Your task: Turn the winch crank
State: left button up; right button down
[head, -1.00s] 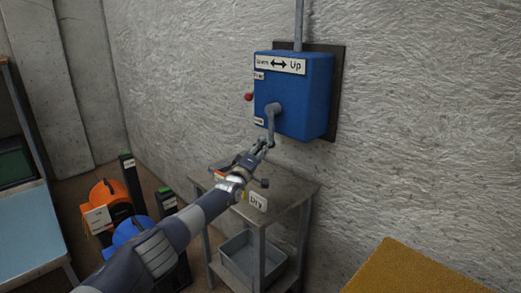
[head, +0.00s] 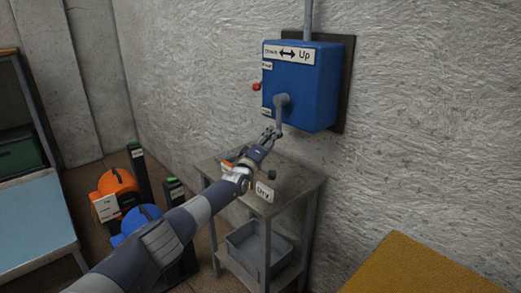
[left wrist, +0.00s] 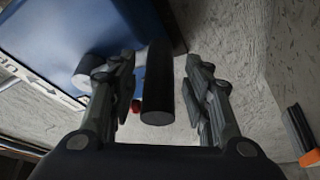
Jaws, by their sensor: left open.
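The blue winch box (head: 310,90) hangs on the wall, with a "Down/Up" arrow label. Its grey crank (head: 280,112) points down from the front hub. My left gripper (head: 269,134) is at the crank's lower end, fingers pointing up toward it. In the left wrist view, the crank's dark cylindrical grip (left wrist: 158,90) stands between the two spread fingers of the left gripper (left wrist: 162,82), with a gap visible on the right side. Contact on the left side cannot be told. My right gripper is not in view.
A red knob (head: 256,87) sticks out of the box's left side. A metal stand (head: 300,182) with a "Dry" label is below my gripper, a grey bin (head: 245,243) on its lower shelf. Orange (head: 117,187) and blue machines stand left. A yellow surface (head: 410,268) is at lower right.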

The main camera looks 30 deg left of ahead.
pick_arm(q)
jog(key=shift+s+f, duration=0.3)
jog(key=shift+s, duration=0.4)
jog(key=s+f, duration=0.1)
jog(key=s, duration=0.9)
jog(key=shift+d+f, duration=0.1)
dwell(0.5)
